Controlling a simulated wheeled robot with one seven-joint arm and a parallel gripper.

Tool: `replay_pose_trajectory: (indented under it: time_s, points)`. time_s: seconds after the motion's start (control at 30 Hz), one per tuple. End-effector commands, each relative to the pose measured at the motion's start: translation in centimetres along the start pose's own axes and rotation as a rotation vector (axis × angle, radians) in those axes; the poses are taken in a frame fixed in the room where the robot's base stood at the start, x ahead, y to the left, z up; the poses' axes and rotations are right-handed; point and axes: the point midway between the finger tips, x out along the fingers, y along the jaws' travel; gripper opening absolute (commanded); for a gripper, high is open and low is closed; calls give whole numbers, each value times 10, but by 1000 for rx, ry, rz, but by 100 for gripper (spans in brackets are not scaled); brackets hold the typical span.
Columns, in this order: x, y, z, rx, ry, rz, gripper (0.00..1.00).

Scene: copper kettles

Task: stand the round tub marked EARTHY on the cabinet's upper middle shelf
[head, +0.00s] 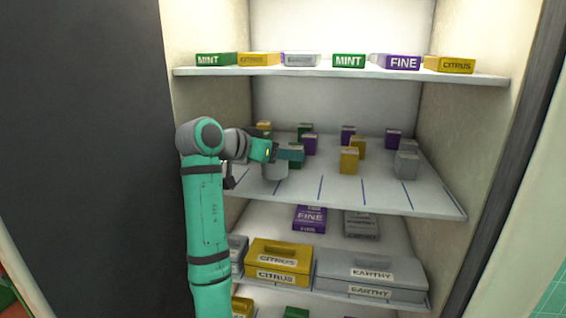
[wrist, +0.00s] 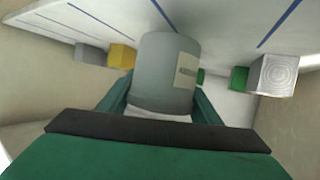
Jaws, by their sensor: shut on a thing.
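The round grey tub (head: 274,172) is in my gripper (head: 287,157), at the left front part of the cabinet's upper middle shelf (head: 400,196). In the wrist view the tub (wrist: 160,75) sits between the two green fingers, which are shut on it. A pale label shows on its side, but its word is too small to read. The shelf is white with blue dividing lines along its front. I cannot tell whether the tub's base touches the shelf. My gripper and forearm partly cover the tub in the head view.
Small boxes stand on the same shelf, including a yellow box (head: 349,161) and a grey box (head: 406,165) to the right. The shelf above (head: 330,74) holds a row of flat boxes. Below are a yellow bin (head: 279,250) and a grey bin (head: 370,262). The front strip is largely clear.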

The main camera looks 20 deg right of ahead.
Motion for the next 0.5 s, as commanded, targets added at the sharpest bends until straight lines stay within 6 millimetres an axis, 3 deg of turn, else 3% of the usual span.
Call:
replay_pose_trajectory:
  time_s: [0.17, 0.5]
  points:
    - [9, -1, 22, 0, 1, 0, 29]
    - [10, -1, 25, 0, 1, 0, 29]
